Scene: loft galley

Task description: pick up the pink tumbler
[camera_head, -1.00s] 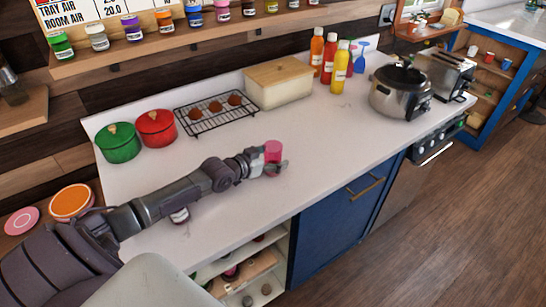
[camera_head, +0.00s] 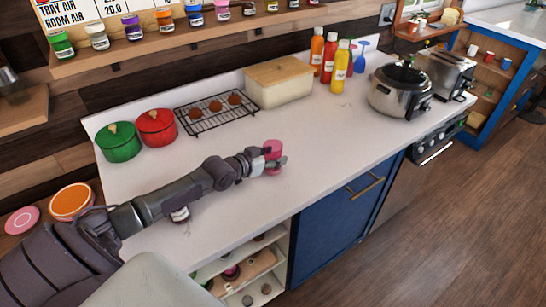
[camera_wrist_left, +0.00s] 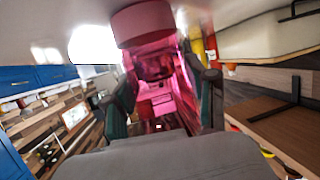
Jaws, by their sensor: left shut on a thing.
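The pink tumbler (camera_head: 272,147) is at the end of my left arm, over the white counter (camera_head: 320,155). My left gripper (camera_head: 274,162) is shut on it. In the left wrist view the tumbler (camera_wrist_left: 143,28) fills the space between the two fingers of my left gripper (camera_wrist_left: 162,85), and its pink wall is see-through. In the head view the fingers hide part of its lower side. Whether its base touches the counter is hard to tell. My right gripper is not in view.
A cooling rack (camera_head: 216,112) with brown items, a cream bread box (camera_head: 279,82), and green (camera_head: 119,142) and red (camera_head: 157,127) pots stand behind. Sauce bottles (camera_head: 329,58), a steel cooker (camera_head: 398,90) and a toaster (camera_head: 444,72) stand right. The counter right of the gripper is clear.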

